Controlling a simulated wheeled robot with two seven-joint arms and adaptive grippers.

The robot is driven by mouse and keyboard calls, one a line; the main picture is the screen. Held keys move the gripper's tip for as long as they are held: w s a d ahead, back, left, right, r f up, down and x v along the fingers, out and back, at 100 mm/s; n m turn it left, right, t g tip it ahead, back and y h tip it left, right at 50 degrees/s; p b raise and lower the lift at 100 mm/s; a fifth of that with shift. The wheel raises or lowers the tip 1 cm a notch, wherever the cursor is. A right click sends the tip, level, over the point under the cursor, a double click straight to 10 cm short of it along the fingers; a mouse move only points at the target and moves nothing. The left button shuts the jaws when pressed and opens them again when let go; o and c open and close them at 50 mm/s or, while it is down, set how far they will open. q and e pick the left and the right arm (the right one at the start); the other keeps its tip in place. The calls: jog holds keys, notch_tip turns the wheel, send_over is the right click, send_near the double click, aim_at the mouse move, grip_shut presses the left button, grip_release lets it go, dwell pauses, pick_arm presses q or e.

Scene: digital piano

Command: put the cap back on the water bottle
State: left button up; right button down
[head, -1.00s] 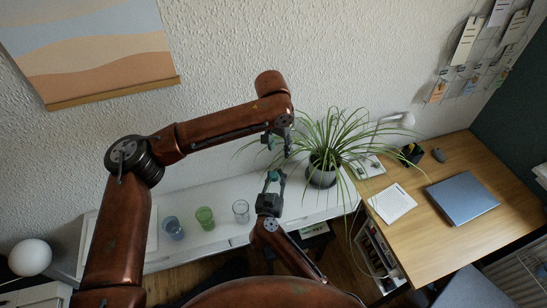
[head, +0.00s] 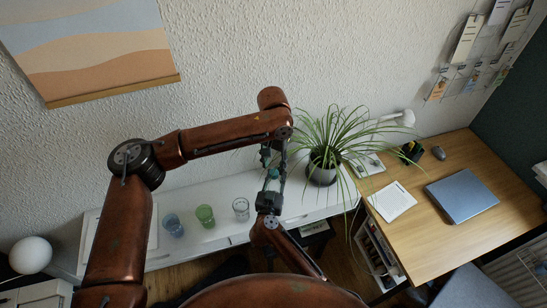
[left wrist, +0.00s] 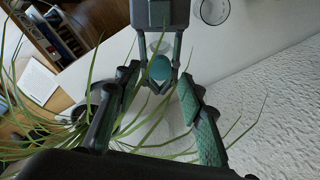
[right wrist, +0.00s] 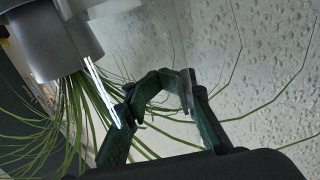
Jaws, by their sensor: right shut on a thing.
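My left gripper (head: 270,160) comes down from above, close over the right one. In the left wrist view its fingers (left wrist: 158,88) are spread on either side of the cap, with visible gaps.
A potted plant (head: 322,172) stands just right of the grippers, its long leaves reaching around them. Three glasses, blue (head: 173,226), green (head: 205,216) and clear (head: 241,209), stand left on the white piano top (head: 225,193). A wooden desk (head: 420,235) with a laptop (head: 462,197) is at right.

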aim_at(274, 172)
pick_arm(q)
jog(key=shift+f, duration=1.75)
jog(key=shift+c, duration=0.3)
grip_shut()
jog(key=m, duration=0.8)
jog(key=shift+m, duration=0.4)
jog(key=shift+o, duration=1)
grip_release()
jog(key=shift+r, duration=0.1)
notch_tip(274, 172, up, 12)
